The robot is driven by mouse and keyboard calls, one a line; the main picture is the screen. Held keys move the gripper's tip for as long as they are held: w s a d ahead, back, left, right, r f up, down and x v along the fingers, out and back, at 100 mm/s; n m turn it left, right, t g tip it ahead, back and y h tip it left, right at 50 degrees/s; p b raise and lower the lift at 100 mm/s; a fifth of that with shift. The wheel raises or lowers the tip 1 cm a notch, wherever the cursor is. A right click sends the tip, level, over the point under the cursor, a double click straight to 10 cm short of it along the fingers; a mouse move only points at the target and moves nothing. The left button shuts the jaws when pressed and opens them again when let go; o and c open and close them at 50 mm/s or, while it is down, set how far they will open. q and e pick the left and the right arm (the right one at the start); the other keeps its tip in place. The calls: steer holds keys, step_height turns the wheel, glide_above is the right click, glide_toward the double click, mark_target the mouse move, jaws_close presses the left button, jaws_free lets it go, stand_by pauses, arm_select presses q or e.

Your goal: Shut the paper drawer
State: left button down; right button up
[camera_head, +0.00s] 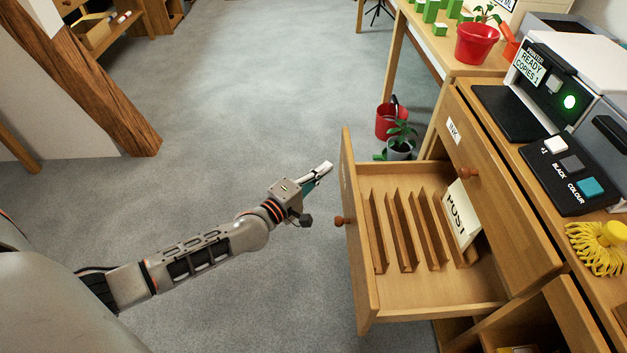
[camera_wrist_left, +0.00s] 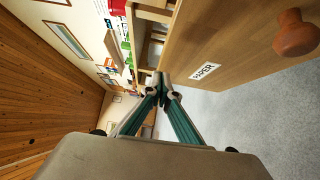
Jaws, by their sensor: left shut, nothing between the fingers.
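The paper drawer (camera_head: 385,310) is pulled well out of the wooden cabinet on the right. Its front carries a round brown knob (camera_head: 341,221), which also shows in the left wrist view (camera_wrist_left: 296,35). A white PAPER label (camera_wrist_left: 205,71) is on that front. Inside the drawer are several upright wooden dividers and a POST card (camera_head: 460,213). My left gripper (camera_head: 327,167) is shut and empty, just left of the drawer front near its far end. In the left wrist view, its fingertips (camera_wrist_left: 165,88) appear close to the front's edge; I cannot tell if they touch. My right gripper is out of view.
An INK drawer front (camera_head: 453,130) with a knob (camera_head: 468,174) sits beside the open drawer. A printer (camera_head: 570,85) stands on the cabinet. A red bucket (camera_head: 390,122) and potted plant (camera_head: 400,148) stand on the floor beyond the drawer. The grey floor left is clear.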

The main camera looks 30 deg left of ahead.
mark_target(348, 162)
arm_select(q)
steer(key=shift+w+d, duration=0.5)
steer(key=shift+d, duration=0.35)
steer(key=shift+w+d, duration=0.5)
steer(key=shift+d, duration=0.3)
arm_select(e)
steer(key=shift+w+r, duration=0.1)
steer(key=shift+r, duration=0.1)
